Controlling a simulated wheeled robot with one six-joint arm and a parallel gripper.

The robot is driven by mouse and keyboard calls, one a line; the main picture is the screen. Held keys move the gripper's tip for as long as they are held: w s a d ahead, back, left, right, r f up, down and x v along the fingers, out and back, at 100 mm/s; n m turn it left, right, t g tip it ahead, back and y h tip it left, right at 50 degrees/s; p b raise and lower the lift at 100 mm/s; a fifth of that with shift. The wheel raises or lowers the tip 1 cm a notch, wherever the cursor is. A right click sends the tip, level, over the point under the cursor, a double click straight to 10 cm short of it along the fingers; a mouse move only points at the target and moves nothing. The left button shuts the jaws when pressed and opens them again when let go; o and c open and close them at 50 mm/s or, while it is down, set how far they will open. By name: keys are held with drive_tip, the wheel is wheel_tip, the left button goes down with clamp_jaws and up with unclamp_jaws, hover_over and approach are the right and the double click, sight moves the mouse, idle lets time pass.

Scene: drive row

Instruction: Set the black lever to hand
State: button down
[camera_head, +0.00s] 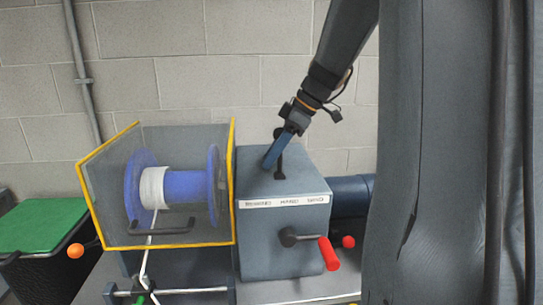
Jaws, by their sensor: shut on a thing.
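The black lever (280,170) stands on top of the grey box (279,249), close to upright in the picture. It rises above the middle part of a white label strip (284,201) on the box's upper front edge. The strip's small print is hard to read; the middle word looks like HAND. My gripper (272,158) reaches down from the upper right and is shut on the lever. The gripper's parts hide some of the lever, so the exact grip is hard to see.
A crank with a red handle (328,254) sticks out of the box's front, with a red knob (348,242) to its right. Left is a blue drum (186,187) behind a yellow-edged clear guard (234,180). A green-topped bin (40,226) stands far left. Block wall behind.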

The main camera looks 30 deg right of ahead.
drive_tip(key=c, duration=1.3)
unclamp_jaws()
drive_tip(key=shift+c, duration=0.2)
drive_tip(key=shift+d+r, duration=0.1)
drive_tip(key=shift+r, duration=0.05)
drive_tip(key=b+v, duration=0.1)
drive_tip(key=v, duration=0.6)
drive_tip(key=shift+s+d+r+b, duration=0.15)
drive_tip(key=shift+d+r+b, duration=0.1)
drive_tip(key=shift+b, duration=0.15)
